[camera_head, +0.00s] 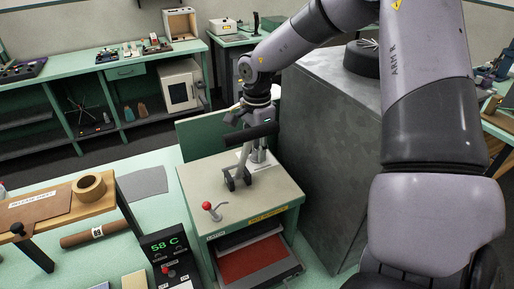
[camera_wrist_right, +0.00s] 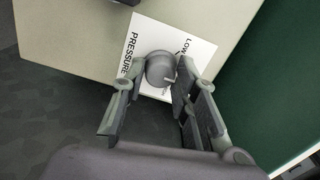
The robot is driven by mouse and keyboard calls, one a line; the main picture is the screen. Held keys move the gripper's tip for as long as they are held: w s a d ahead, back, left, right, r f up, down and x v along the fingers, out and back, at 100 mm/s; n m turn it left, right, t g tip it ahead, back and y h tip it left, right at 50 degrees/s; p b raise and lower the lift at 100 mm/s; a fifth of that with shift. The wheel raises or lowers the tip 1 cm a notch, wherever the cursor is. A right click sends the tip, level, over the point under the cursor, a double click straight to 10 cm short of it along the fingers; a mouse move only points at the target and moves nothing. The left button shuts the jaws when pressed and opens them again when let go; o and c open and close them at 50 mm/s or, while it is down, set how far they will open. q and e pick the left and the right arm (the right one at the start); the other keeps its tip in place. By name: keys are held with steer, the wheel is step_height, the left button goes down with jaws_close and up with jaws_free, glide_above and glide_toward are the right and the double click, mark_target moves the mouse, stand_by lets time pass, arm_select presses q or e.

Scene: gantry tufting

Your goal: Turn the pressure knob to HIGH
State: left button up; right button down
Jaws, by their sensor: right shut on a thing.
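The pressure knob (camera_wrist_right: 160,68) is a round grey knob on a white label plate (camera_wrist_right: 197,48) marked PRESSURE and LOW, in the right wrist view. A small light pointer on the knob points to the lower right; other lettering is partly covered. My right gripper (camera_wrist_right: 153,76) has its two fingers on either side of the knob and is shut on it. In the head view, my right gripper (camera_head: 243,171) reaches down over the top of the green-and-cream machine (camera_head: 263,190), and the knob is hard to make out there. My left gripper is not in view.
A red-ended lever (camera_head: 211,209) stands on the machine's top near its front left. A control box (camera_head: 165,249) displaying 58 C stands to the left. A large grey cabinet (camera_head: 325,150) stands close at the right.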

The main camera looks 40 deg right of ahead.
steer(key=shift+f+b, duration=0.1)
steer(key=shift+b, duration=0.3)
steer(key=m+b, duration=0.6)
steer(key=b, duration=0.2)
steer(key=shift+w+f+b, duration=0.1)
steer(key=shift+f+b, duration=0.05)
steer(key=shift+b, duration=0.2)
steer(key=m+b, duration=0.2)
steer(key=m, duration=0.1)
steer(key=shift+r+m+b, duration=0.3)
steer(key=shift+m+b, duration=0.6)
steer(key=shift+m, duration=0.5)
steer(key=c, duration=1.2)
jaws_free()
steer(key=shift+c, duration=0.2)
